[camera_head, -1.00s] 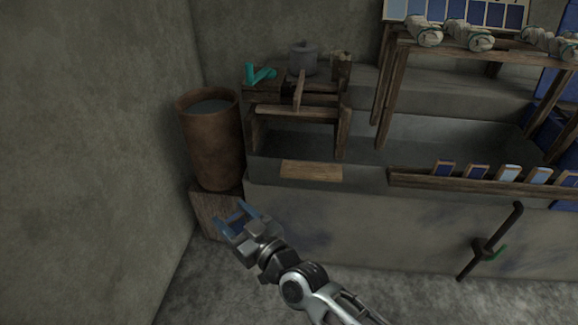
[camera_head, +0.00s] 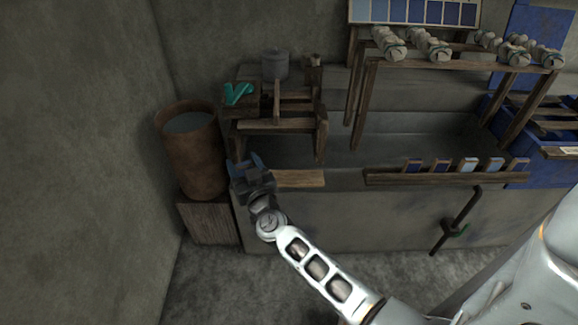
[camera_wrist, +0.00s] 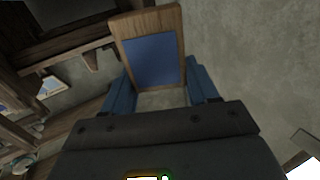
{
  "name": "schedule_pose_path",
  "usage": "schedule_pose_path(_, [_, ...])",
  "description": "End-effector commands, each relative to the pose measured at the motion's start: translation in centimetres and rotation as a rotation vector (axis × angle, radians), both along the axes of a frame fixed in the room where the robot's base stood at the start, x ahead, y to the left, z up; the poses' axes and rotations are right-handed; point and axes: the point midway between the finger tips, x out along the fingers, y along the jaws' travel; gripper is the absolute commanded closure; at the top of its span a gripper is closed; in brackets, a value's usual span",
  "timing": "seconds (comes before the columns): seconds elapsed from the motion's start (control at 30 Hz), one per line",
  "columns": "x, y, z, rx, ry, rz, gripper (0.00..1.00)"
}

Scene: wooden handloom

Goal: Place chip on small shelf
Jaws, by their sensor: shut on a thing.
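A chip (camera_wrist: 152,58), a blue panel in a light wooden frame, is between the blue fingers of my gripper (camera_wrist: 158,90) in the wrist view. My gripper is shut on it, and the chip sticks out beyond the fingertips. In the head view my gripper (camera_head: 244,164) is at the left end of a small light wooden board (camera_head: 302,179) on the trough's front edge, overlapping it in the picture. This board may be the small shelf; I cannot tell for sure. The chip is hard to make out in the head view.
A wooden rack (camera_head: 400,179) with several chips stands right of the board. A wooden frame (camera_head: 318,135) rises behind it. A brown barrel (camera_head: 193,160) on a wooden block is to the left. A tall bench (camera_head: 440,66) with pale bundles stands at back right.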

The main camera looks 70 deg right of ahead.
Motion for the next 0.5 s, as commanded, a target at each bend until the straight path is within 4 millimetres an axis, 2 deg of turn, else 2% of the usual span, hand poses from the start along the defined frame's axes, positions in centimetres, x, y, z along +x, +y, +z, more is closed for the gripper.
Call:
schedule_pose_path(0.03, [-1.2,-2.4,1.5,0.002,0.003,-0.068,0.7])
schedule_pose_path(0.2, [-5.1,-8.2,2.8,0.008,0.013,-0.261,0.7])
schedule_pose_path(0.3, [-7.1,-10.6,3.2,0.01,0.015,-0.345,0.7])
schedule_pose_path(0.5, [-9.2,-12.7,3.1,0.013,0.019,-0.429,0.7])
